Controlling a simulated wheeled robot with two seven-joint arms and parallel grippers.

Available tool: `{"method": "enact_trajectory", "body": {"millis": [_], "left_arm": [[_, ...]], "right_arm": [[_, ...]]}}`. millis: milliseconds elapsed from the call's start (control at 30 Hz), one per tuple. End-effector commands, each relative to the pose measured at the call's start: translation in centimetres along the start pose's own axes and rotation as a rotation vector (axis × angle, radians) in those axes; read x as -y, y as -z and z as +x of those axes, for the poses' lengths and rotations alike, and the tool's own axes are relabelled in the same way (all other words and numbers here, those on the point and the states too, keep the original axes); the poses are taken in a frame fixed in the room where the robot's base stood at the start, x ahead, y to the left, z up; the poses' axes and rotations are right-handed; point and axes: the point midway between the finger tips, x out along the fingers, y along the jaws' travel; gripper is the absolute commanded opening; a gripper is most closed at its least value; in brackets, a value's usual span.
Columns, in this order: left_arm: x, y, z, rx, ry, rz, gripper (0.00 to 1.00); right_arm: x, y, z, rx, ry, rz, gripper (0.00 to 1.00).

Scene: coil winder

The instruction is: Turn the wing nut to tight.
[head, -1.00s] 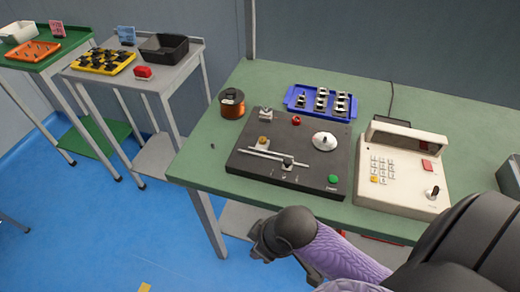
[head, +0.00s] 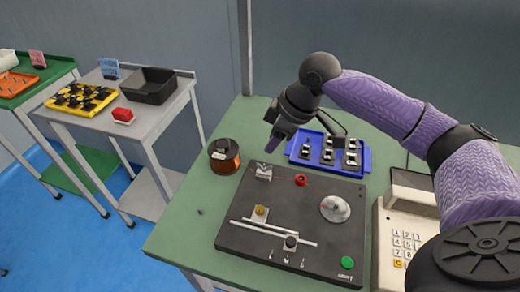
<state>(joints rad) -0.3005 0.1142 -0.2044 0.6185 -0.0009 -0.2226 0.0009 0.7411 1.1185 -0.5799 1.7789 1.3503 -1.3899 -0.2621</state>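The coil winder (head: 325,248) is a dark flat unit on the green bench. A small brass-coloured part (head: 260,210) sits on a light block behind its rail; it may be the wing nut, but its wings and setting are too small to make out. A pale metal fitting (head: 263,173) stands at the winder's back left corner. My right gripper (head: 273,144) hangs above the back edge of the winder, pointing down and left, near that fitting in the picture. It appears to touch nothing, and its finger gap cannot be made out. My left gripper is out of view.
A blue tray of small parts (head: 364,168) lies behind the winder, partly covered by my gripper. A copper wire spool (head: 224,157) stands at the left. A beige keypad unit (head: 397,225) stands right.

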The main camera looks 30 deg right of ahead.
Motion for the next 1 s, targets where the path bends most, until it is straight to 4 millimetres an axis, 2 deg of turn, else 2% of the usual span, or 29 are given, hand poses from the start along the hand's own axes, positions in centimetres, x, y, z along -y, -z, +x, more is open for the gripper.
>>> {"method": "enact_trajectory", "body": {"millis": [33,100,167,233,300,400,667,833,867,1000], "left_arm": [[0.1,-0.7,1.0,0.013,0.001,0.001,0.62],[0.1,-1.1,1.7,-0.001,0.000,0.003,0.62],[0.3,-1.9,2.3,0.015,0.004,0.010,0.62],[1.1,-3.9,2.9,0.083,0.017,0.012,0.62],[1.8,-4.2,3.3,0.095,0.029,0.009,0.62],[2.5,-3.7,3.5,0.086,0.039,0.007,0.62],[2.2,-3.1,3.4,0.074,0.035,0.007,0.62],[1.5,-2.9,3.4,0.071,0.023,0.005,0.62],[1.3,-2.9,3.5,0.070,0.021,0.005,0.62],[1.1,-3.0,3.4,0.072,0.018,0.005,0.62]], "right_arm": [[0.1,-0.2,1.9,0.002,0.006,0.001,0.39],[0.1,-0.2,3.8,0.002,0.005,0.000,0.39],[0.1,-0.3,5.3,0.003,0.005,0.001,0.39],[0.1,-0.3,6.7,0.002,0.005,0.000,0.39],[0.1,-0.3,7.7,0.002,0.003,0.000,0.39],[0.1,-0.2,8.3,0.002,0.003,0.000,0.39],[0.1,-0.1,8.2,0.001,0.001,-0.001,0.39],[0.1,-0.1,8.2,0.001,0.001,-0.001,0.03],[0.1,-0.1,8.2,0.001,0.001,-0.001,0.00],[0.1,-0.1,8.2,0.001,0.000,-0.001,0.00]]}}
